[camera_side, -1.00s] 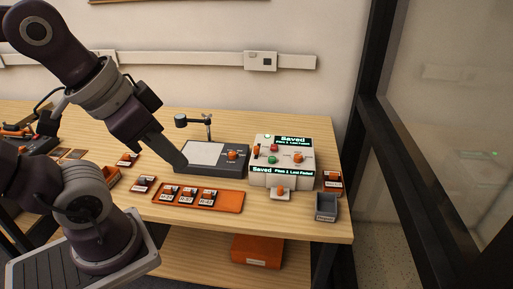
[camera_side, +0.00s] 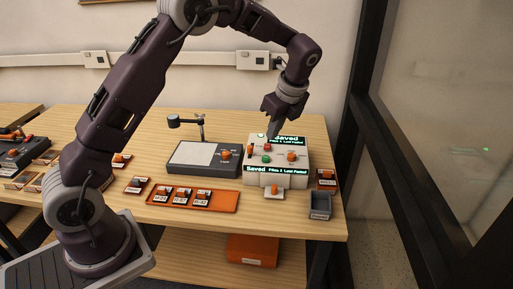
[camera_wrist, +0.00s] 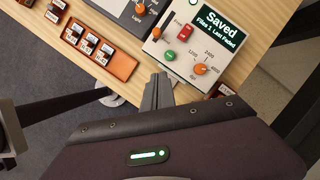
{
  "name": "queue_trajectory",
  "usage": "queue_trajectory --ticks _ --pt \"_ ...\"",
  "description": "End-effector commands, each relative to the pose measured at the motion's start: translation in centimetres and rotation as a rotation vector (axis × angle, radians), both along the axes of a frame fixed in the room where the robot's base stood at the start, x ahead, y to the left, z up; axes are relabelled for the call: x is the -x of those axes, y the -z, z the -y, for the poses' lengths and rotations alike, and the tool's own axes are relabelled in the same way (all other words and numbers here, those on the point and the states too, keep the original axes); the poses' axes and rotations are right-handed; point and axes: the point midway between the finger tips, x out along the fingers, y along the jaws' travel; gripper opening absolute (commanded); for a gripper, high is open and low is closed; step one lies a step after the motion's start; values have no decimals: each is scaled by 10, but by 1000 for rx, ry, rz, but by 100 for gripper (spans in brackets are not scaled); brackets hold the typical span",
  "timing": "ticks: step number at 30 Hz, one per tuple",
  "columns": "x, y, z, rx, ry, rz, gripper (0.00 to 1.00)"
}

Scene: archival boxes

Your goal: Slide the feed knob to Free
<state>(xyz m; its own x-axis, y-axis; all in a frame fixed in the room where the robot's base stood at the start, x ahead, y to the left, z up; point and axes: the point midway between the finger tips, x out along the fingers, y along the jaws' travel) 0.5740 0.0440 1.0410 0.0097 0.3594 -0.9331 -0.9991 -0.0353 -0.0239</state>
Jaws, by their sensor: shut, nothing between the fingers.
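A pale control box (camera_side: 256,176) stands at the right of the bench, with lit screens reading "Saved". A small orange knob (camera_side: 250,149) sits at the left of its top panel; it also shows in the wrist view (camera_wrist: 156,33). It may be the feed knob, but I cannot read its label or setting. My gripper (camera_side: 269,137) is shut and empty, pointing down over the box's top panel. In the wrist view, its fingers (camera_wrist: 158,88) appear below the buttons; contact cannot be told.
The panel also has a red button (camera_side: 267,147), a green button (camera_side: 266,160) and an orange dial (camera_side: 291,157). A dark scanner pad (camera_side: 205,158) with a lamp stands left. An orange tray (camera_side: 225,201) holds cartridges. A grey bin (camera_side: 320,206) is at right.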

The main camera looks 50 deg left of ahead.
Motion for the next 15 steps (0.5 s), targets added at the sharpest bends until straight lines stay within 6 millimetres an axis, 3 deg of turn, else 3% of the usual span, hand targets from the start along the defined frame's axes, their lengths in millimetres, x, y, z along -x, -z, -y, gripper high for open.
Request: queue_trajectory --ticks 15 --pt "-5 20 -7 -12 36 -27 0"
